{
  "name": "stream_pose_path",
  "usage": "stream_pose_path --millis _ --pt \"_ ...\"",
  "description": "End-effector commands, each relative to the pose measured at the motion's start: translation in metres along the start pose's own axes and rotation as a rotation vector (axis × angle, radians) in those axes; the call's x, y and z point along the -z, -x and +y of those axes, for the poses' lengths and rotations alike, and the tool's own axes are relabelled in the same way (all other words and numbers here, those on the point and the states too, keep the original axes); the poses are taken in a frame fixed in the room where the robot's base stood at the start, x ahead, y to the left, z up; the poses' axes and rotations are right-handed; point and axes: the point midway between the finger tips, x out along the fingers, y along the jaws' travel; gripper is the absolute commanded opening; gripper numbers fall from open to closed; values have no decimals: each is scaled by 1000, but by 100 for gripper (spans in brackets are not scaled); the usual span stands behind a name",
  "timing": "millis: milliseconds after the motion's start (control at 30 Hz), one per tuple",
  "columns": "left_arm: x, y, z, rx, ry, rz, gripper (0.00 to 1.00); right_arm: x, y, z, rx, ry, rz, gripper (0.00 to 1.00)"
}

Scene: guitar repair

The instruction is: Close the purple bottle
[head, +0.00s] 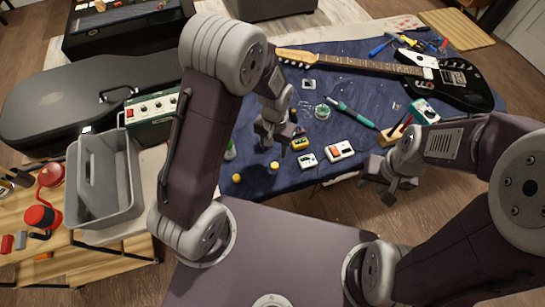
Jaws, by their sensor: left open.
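My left gripper (273,146) is open, pointing down over the front left part of the blue mat (325,180). Small yellow caps lie near it, one (274,167) just below its fingers and one (237,178) further left near the mat's edge. A small green and white bottle (230,151) stands to its left, partly behind my arm. I cannot make out a purple bottle; it may be hidden by my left gripper or arm. My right gripper (390,190) is at the mat's front right edge, apart from these things; its fingers are unclear.
Small pedals (341,150) lie right of my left gripper. An electric guitar (455,82) lies at the back, with a teal tool (350,113) in front. A grey tray (105,200) and guitar case (75,100) are at the left. The mat's front edge is fairly clear.

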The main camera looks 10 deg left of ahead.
Motion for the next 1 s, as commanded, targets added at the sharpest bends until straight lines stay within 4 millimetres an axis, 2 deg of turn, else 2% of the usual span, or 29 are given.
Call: stream_pose_path --millis 267,500,600,867,1000 --pt "0 0 1 0 -2 1 50 0 0 0 0 0 0 36" --pt "-1 -32 1 0 -2 -2 50 0 -2 0 0 0 0 36" --pt "-1 -38 1 0 -2 0 50 0 -2 0 0 0 0 36" --pt "0 -38 1 0 -2 2 50 0 -2 0 0 0 0 36" --pt "-3 -54 2 0 -2 -3 50 0 -2 0 0 0 0 36"
